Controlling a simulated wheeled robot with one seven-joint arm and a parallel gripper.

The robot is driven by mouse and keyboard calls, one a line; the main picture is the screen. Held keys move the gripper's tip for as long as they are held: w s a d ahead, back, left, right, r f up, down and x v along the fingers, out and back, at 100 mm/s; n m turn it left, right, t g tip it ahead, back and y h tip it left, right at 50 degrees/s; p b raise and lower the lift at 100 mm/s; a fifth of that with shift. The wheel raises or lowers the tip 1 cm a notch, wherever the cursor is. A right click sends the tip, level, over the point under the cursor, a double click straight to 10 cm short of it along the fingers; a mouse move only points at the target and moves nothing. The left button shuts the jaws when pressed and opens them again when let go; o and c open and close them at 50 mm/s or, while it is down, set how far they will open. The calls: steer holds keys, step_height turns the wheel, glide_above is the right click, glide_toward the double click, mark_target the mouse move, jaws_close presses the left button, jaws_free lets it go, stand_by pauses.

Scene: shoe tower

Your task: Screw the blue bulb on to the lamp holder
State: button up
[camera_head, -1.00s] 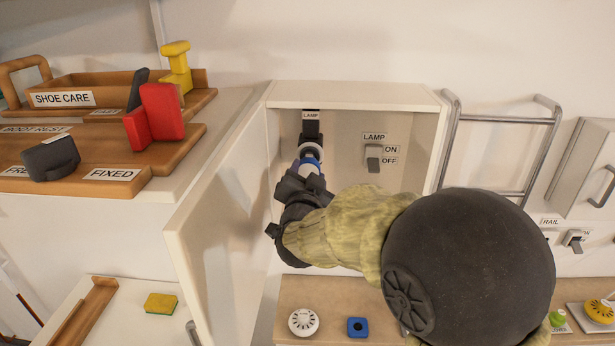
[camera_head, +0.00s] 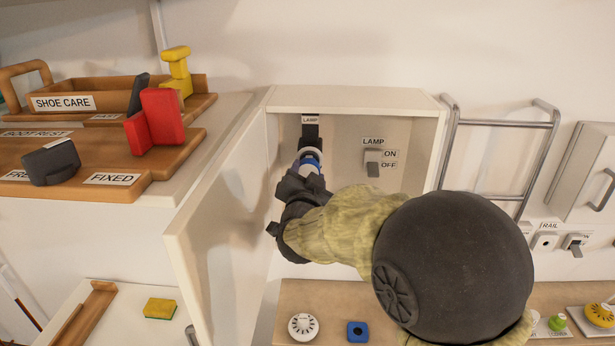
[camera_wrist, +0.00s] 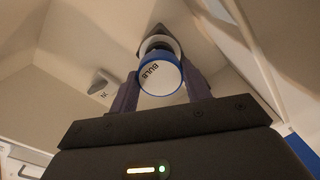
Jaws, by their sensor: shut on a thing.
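The blue bulb (camera_wrist: 161,76), a white face lettered BULB with a blue rim, sits between the two fingers in the wrist view. My gripper (camera_head: 303,176) is shut on it; the fingers also show in the wrist view (camera_wrist: 160,92). In the head view the bulb's blue and white part (camera_head: 310,157) is just below the dark lamp holder (camera_head: 310,132) under the LAMP label. In the wrist view the holder (camera_wrist: 160,32) is directly behind the bulb, in line with it. Whether the thread is engaged is hidden.
The open cabinet (camera_head: 355,99) surrounds my gripper, its door (camera_head: 215,215) swung out to the left. A lamp switch (camera_head: 373,162) is on its back wall to the right. A white round thing (camera_head: 303,326) and a blue block (camera_head: 357,331) lie on the shelf below.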

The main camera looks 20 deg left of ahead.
steer(key=o, duration=0.7)
steer(key=shift+w, duration=0.15)
steer(key=shift+o, duration=0.2)
steer(key=b+v, duration=0.5)
steer(key=v, duration=1.2)
steer(key=shift+s, duration=0.3)
steer(key=shift+w+a+f, duration=0.1)
